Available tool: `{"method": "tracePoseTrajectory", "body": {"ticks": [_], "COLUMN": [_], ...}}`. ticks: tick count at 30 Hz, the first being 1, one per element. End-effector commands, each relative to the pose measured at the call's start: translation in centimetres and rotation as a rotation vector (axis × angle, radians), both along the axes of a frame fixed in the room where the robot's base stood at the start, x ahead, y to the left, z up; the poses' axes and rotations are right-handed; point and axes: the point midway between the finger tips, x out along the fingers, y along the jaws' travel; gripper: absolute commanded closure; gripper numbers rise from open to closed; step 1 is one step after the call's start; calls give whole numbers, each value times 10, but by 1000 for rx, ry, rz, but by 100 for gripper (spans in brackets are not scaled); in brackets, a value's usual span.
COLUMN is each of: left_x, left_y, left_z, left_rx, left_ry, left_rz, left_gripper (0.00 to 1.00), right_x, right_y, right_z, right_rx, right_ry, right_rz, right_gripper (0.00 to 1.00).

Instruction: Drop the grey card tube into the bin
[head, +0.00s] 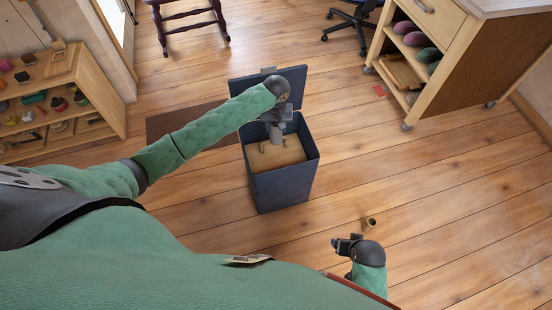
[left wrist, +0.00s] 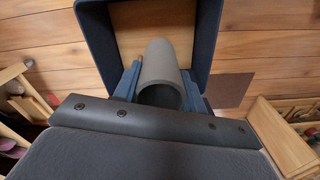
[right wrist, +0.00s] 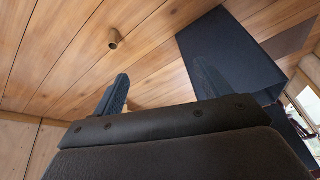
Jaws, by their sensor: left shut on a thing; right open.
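The grey card tube (left wrist: 162,62) is between the fingers of my left gripper (left wrist: 162,88), which is shut on it. In the head view, my left gripper (head: 277,122) holds the tube (head: 277,136) over the opening of the dark blue-grey bin (head: 284,188). The bin's rim (left wrist: 206,30) also shows in the left wrist view. Its lid (head: 293,83) stands open at the back, and a tan surface shows inside. My right gripper (head: 347,243) is open and empty, to the bin's lower right. Its spread fingers show in the right wrist view (right wrist: 160,88).
A small brown cup-like cylinder (head: 371,222) lies on the floor near my right gripper. A dark mat (head: 180,124) lies left of the bin. A shelf (head: 62,88) stands left, and a wheeled cabinet (head: 455,50) stands upper right. Floor right of the bin is mostly clear.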

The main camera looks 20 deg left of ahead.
Motion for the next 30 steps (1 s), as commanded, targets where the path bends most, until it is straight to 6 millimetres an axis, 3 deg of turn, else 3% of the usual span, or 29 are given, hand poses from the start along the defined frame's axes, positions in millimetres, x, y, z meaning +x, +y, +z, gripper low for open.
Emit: {"method": "tracePoseTrajectory", "body": {"ticks": [12, 30], "left_x": [5, 4], "left_y": [-1, -1], "left_z": [-2, -42], "left_rx": [0, 0], "left_ry": [0, 0], "left_rz": [36, 33], "left_gripper": [81, 81], "right_x": [-44, -54], "right_y": [-7, -7], "right_z": [-10, 86], "right_rx": [-44, -28], "right_ry": [240, 225], "right_rz": [16, 16], "right_gripper": [24, 24]}}
